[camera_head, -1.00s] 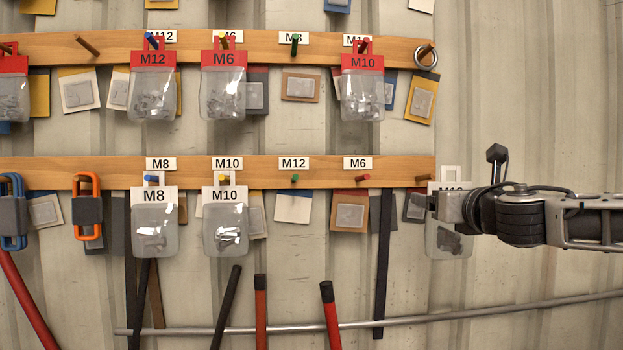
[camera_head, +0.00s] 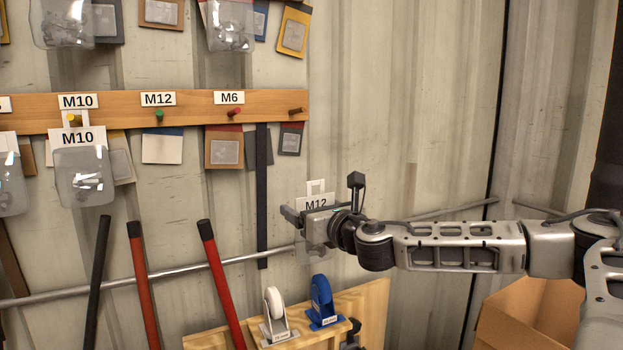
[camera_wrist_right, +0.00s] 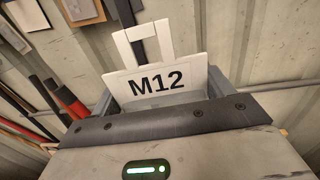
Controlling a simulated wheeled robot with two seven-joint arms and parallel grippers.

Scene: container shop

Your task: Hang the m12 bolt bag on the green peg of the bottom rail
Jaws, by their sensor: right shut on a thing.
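The M12 bolt bag has a white header with a square hook loop (camera_head: 316,187). It also shows in the right wrist view (camera_wrist_right: 155,82), header upright and label facing the camera. My right gripper (camera_head: 298,213) is shut on this bag at the header; the gripper hides much of the pouch. The green peg (camera_head: 159,115) sticks out of the bottom rail (camera_head: 195,113) under an M12 label and is empty. The held bag is below and right of that peg, below the rail's right end. My left gripper is not in view.
An M10 bag (camera_head: 80,170) hangs on the yellow peg left of the green one. The red peg (camera_head: 234,112) to its right is empty. Below are upright red and black handles, a grey pipe (camera_head: 235,262) and a wooden board (camera_head: 370,310) with casters.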

